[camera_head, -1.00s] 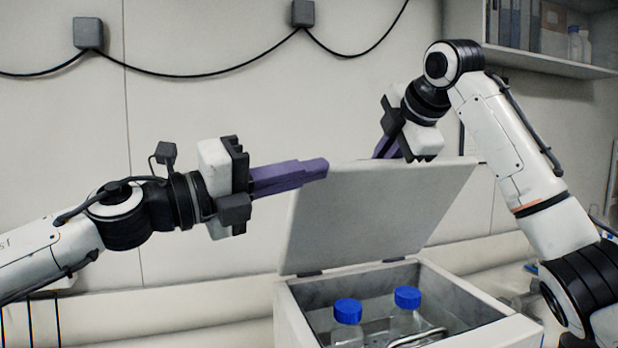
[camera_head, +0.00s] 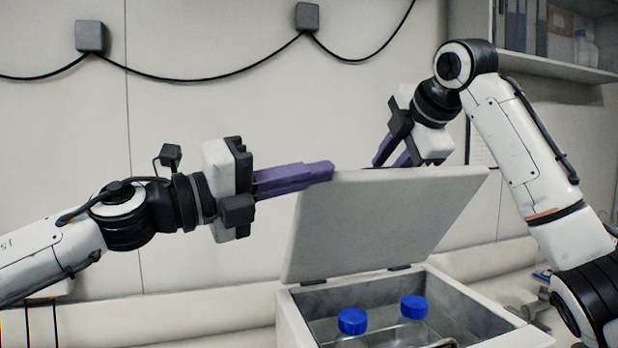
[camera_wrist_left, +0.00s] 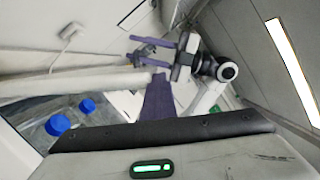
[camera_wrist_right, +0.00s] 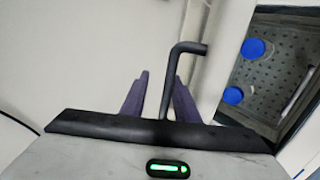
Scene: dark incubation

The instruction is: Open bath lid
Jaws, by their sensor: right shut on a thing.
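The bath (camera_head: 460,315) is a white box at the lower right of the head view. Its pale lid (camera_head: 385,225) stands raised on rear hinges, tilted up over the back. My right gripper (camera_head: 391,164) is at the lid's upper edge, its purple fingers partly hidden behind it. In the right wrist view the fingers stand on either side of a bent black handle (camera_wrist_right: 169,85), with a gap visible in this perspective. My left gripper (camera_head: 332,171) is shut and empty, its fingertips close to the lid's upper left corner; contact cannot be told.
Bottles with blue caps (camera_head: 352,321) stand inside the open bath. A shelf (camera_head: 545,66) with binders and bottles is at the upper right. A black cable (camera_head: 190,76) hangs along the back wall. The space below my left arm is free.

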